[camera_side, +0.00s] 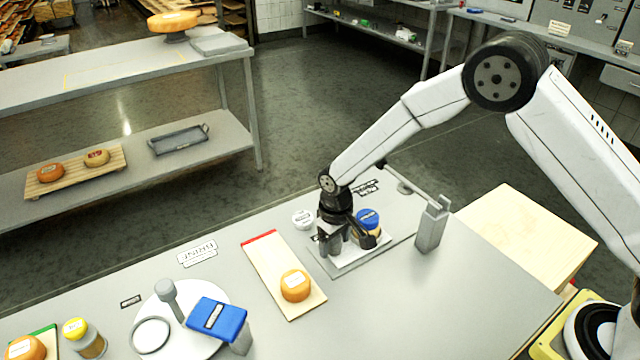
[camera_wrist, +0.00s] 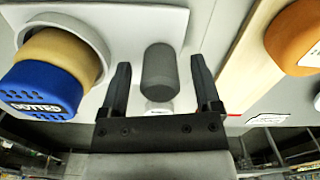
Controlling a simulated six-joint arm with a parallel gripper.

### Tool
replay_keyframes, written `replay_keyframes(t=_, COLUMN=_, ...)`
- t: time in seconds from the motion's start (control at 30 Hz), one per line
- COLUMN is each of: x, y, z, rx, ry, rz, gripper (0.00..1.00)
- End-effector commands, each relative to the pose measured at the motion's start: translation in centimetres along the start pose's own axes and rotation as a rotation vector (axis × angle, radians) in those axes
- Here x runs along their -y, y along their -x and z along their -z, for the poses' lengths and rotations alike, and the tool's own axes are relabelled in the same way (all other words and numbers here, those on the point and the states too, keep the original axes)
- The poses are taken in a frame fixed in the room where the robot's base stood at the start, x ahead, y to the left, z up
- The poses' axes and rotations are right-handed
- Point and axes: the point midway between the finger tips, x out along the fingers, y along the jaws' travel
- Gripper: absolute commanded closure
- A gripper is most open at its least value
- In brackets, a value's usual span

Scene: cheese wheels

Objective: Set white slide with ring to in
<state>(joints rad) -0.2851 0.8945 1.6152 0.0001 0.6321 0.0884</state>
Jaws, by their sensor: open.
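The white slide (camera_side: 350,262) is a flat plate on the table under my gripper; it also shows in the wrist view (camera_wrist: 168,18). Its pale ring (camera_wrist: 98,32) surrounds the base of a tan jar with a blue lid (camera_wrist: 40,88) marked "DOTTED". In the side view this jar (camera_side: 368,220) is partly behind my gripper. A grey upright knob (camera_wrist: 159,70) stands on the slide to the right of the ring in the wrist view. My gripper (camera_side: 345,240) is open, with its fingers (camera_wrist: 158,82) on either side of the knob and gaps showing.
A grey post (camera_side: 432,228) with a long bar stands right of the slide. A board with a red end (camera_side: 262,258) holds an orange cheese (camera_side: 295,285) to the left. A round white plate (camera_side: 205,290) with a ring, knob and blue-topped block lies front left. A white-lidded item (camera_side: 302,218) stands close by.

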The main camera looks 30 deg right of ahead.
Motion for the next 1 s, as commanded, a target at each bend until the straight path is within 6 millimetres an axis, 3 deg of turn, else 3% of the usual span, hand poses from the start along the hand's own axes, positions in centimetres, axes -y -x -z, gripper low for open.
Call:
replay_keyframes(t=0.37, x=0.00, y=-0.39, z=0.01, rx=-0.001, ry=0.000, rz=0.000, gripper=0.22)
replay_keyframes(t=0.6, x=0.00, y=-0.37, z=0.00, rx=0.000, ry=0.000, rz=0.000, gripper=0.98)
replay_keyframes(t=1.0, x=0.00, y=-0.35, z=0.00, rx=0.000, ry=0.000, rz=0.000, gripper=1.00)
